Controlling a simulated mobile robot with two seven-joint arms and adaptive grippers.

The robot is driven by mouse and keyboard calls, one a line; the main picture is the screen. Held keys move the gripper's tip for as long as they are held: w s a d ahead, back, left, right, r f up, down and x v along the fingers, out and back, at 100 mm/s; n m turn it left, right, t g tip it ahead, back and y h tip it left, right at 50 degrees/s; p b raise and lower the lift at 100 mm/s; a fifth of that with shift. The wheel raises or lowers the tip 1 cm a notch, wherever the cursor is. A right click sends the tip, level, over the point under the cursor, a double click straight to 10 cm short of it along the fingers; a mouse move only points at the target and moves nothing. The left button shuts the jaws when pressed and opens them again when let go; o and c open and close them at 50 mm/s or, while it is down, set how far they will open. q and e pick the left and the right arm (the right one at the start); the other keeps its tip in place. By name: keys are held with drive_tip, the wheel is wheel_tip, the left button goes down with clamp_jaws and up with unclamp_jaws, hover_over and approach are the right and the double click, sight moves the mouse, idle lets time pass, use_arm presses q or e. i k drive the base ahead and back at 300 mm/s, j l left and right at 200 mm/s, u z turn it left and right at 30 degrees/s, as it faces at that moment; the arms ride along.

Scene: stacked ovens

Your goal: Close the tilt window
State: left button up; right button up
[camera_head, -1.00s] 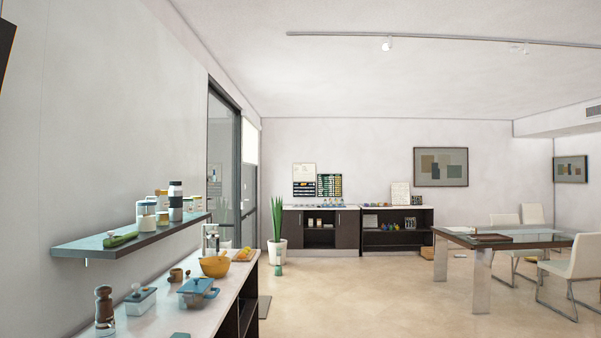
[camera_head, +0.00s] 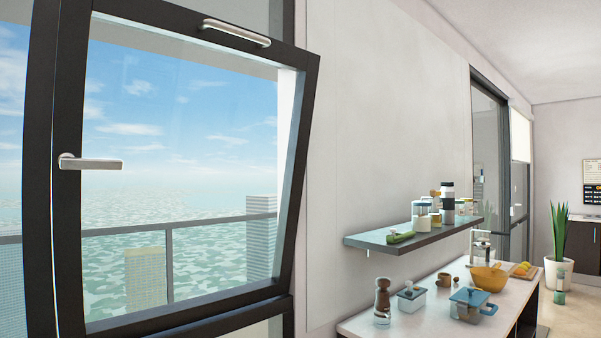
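The tilt window (camera_head: 303,133) fills the left side of the head view. Its dark frame is tilted inward at the top, and a gap shows along its right side against the wall frame. A silver bar handle (camera_head: 236,32) sits on the top rail. A silver lever handle (camera_head: 90,163) sits on the left stile and points right, horizontal. Neither of my grippers shows in the view, and nothing touches the window.
Right of the window, a wall shelf (camera_head: 416,240) holds jars. Below it, a white counter (camera_head: 405,318) carries a pepper mill (camera_head: 382,302), a blue pot (camera_head: 472,304) and an orange bowl (camera_head: 489,277). A potted plant (camera_head: 559,250) stands on the floor at the far right.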

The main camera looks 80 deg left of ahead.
sight(163, 17)
drive_tip(key=k+j+u, duration=0.1)
drive_tip(key=u, duration=2.9)
